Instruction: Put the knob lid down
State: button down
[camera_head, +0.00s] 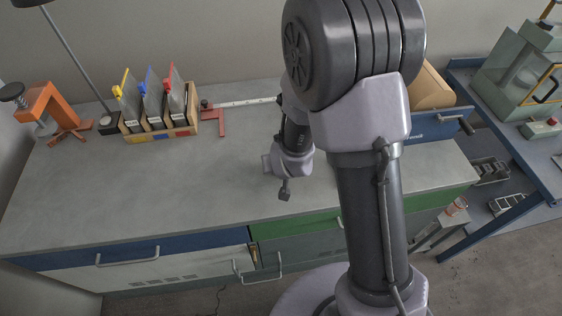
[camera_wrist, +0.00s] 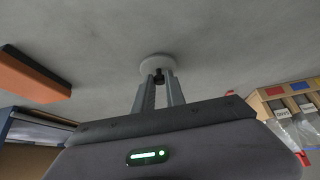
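The knob lid (camera_wrist: 152,62) shows in the wrist view as a pale round disc with a small black knob, just beyond the fingertips. My gripper (camera_wrist: 158,80) has its two grey fingers closed in on either side of the knob, gripping it. The frames do not clearly show whether the disc touches the bench or hangs above it. In the head view my wrist is over the middle of the bench, and the lid and fingertips are hidden behind it.
The grey bench top (camera_head: 130,195) is bare left of my wrist. A wooden rack (camera_head: 160,128) with several upright folders stands at the back, beside a red-ended rail (camera_head: 214,120). An orange clamp-like stand (camera_head: 55,112) is at far left. A blue crank device (camera_head: 435,126) is at right.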

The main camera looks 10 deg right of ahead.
jog(key=c, duration=1.4)
grip_release()
jog(key=shift+f, duration=0.1)
jog(key=shift+w, duration=0.1)
